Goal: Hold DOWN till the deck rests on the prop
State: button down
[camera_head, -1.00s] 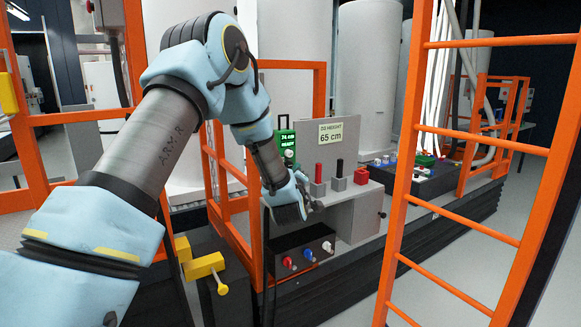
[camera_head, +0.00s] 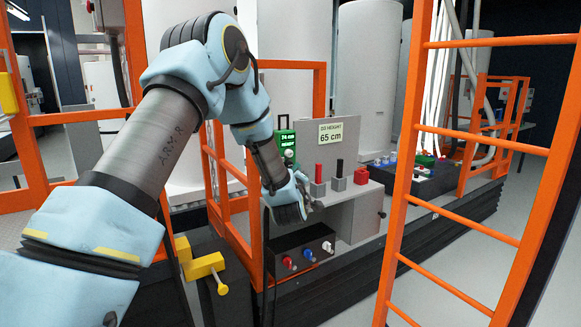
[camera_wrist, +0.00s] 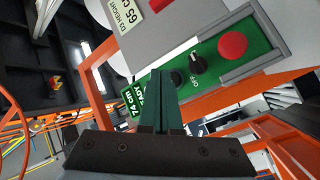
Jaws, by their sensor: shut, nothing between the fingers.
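My gripper (camera_wrist: 160,105) is shut and empty. In the wrist view its fingertips point at a green control panel (camera_wrist: 215,85), close to a round black button (camera_wrist: 178,77). The fingers partly cover this area, and I cannot tell whether they touch the button. Beside it are a black knob (camera_wrist: 198,64) marked OFF and a red mushroom button (camera_wrist: 232,45). A green display (camera_wrist: 133,95) reads 74 cm and READY; it also shows in the head view (camera_head: 284,140). A sign (camera_head: 330,132) reads D3 HEIGHT 65 cm. I cannot clearly pick out the deck or the prop.
A red lever (camera_head: 319,172) and black lever (camera_head: 340,168) stand right of my gripper. A black box (camera_head: 300,248) with coloured knobs sits below. An orange ladder (camera_head: 470,130) rises at the right, orange rails (camera_head: 262,215) and a yellow bracket (camera_head: 205,265) at the left.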

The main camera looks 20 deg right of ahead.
jog(key=shift+w, duration=0.1)
jog(key=shift+w+b, duration=0.35)
jog(key=shift+b, duration=0.1)
jog(key=shift+w+a+b, duration=0.15)
jog(key=shift+w+b, duration=0.2)
jog(key=shift+w, duration=0.15)
dwell(1.5)
jog(key=shift+s, duration=0.15)
jog(key=shift+s+b, duration=0.45)
jog(key=shift+s, duration=0.35)
jog(key=s, duration=0.1)
jog(key=s+b, duration=0.1)
jog(key=s, duration=0.1)
jog(key=s+d, duration=0.1)
jog(key=s, duration=0.1)
jog(key=shift+b, duration=0.35)
dwell(0.7)
